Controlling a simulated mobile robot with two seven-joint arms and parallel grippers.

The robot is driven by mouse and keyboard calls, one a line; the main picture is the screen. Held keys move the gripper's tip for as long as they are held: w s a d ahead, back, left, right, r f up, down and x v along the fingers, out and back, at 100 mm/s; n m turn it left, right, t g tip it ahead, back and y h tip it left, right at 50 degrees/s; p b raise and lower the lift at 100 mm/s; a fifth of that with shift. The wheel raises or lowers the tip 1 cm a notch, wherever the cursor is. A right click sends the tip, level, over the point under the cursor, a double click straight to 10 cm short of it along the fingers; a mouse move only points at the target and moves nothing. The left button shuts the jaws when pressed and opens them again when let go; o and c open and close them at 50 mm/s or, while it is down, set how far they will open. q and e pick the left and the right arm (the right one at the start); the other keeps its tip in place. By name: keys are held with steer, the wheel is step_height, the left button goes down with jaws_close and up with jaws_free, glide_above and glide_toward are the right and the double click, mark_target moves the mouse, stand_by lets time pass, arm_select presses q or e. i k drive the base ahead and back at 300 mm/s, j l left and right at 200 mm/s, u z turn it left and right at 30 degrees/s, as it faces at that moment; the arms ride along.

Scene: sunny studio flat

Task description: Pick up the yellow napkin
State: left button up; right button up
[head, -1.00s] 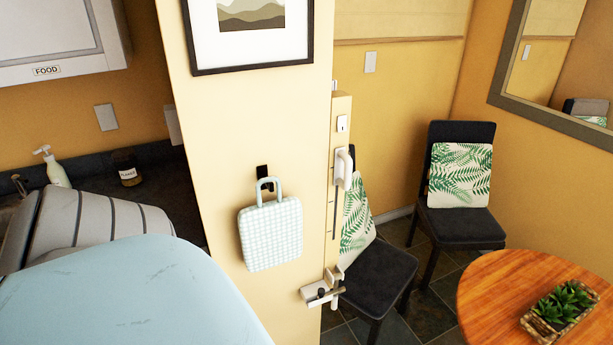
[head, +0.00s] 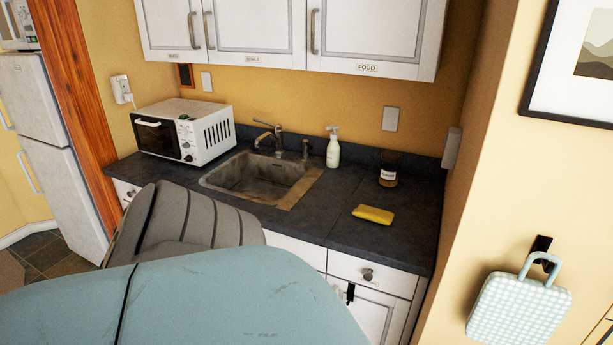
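The yellow napkin (head: 373,215) lies folded and flat on the dark countertop (head: 318,222), toward its right end, in front of a small dark jar. Nothing covers it. A large part of my own arm, pale blue and grey, fills the lower left of the head view and hides part of the counter's front. Neither of my grippers can be made out clearly, and nothing of mine touches the napkin.
A jar (head: 388,176) and a white soap bottle (head: 333,150) stand behind the napkin. The sink (head: 262,176) and microwave (head: 187,131) are to the left. White cupboards (head: 375,35) hang above. A wall with a checked bag (head: 519,308) stands at the right.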

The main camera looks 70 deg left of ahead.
mark_target(381, 216)
steer(key=j+u, duration=0.1)
steer(key=u, duration=1.75)
steer(key=i+j, duration=0.15)
steer(key=j, duration=0.35)
steer(key=i+j+z, duration=0.15)
steer(key=j, duration=0.9)
steer(key=i+j+z, duration=0.1)
steer(key=j, duration=0.45)
steer(key=i, duration=0.05)
